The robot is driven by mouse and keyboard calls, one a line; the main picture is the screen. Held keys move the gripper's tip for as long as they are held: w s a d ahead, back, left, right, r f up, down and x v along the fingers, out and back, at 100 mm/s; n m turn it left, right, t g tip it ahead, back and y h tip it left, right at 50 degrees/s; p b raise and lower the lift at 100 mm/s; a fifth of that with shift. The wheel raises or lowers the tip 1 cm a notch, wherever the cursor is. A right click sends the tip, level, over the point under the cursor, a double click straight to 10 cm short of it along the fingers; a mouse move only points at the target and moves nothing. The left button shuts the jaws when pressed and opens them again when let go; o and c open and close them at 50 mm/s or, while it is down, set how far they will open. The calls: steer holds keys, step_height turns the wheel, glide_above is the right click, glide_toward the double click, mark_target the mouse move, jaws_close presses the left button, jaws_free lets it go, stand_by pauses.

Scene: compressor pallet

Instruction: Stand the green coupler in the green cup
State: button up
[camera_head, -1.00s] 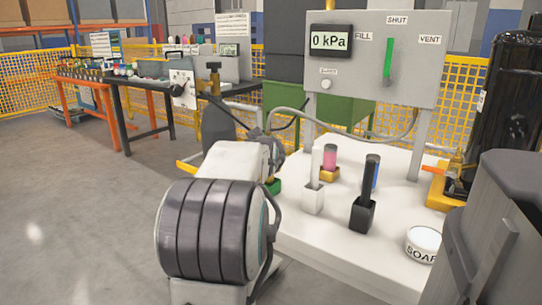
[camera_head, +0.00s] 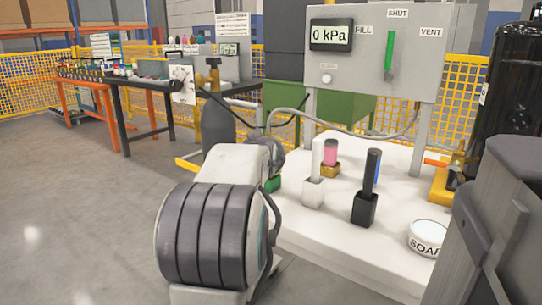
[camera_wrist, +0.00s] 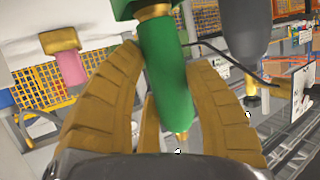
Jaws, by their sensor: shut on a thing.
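The green coupler (camera_wrist: 163,70), with brass-coloured ends, is between the tan fingers of my gripper (camera_wrist: 170,62), which are shut on it. The wrist view looks upside down, and the coupler's banded end points to the green cup (camera_wrist: 128,8) at the top edge. That end is at or just inside the cup's mouth; I cannot tell how deep. In the head view, a little of the green cup (camera_head: 272,184) shows beside my arm. My arm hides the gripper and coupler there.
On the white pallet top (camera_head: 300,228) stand a white cup (camera_head: 313,193), a black cup (camera_head: 364,208) and a yellow cup (camera_head: 330,170) with a pink coupler (camera_head: 331,150). A soap bowl (camera_head: 428,238) is at right. A grey gauge panel (camera_head: 375,60) rises behind.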

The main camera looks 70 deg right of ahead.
steer(key=shift+f+b, duration=0.55)
stand_by(0.4)
steer(key=o, duration=1.3)
steer(key=shift+a, duration=0.1)
steer(key=v, duration=1.2)
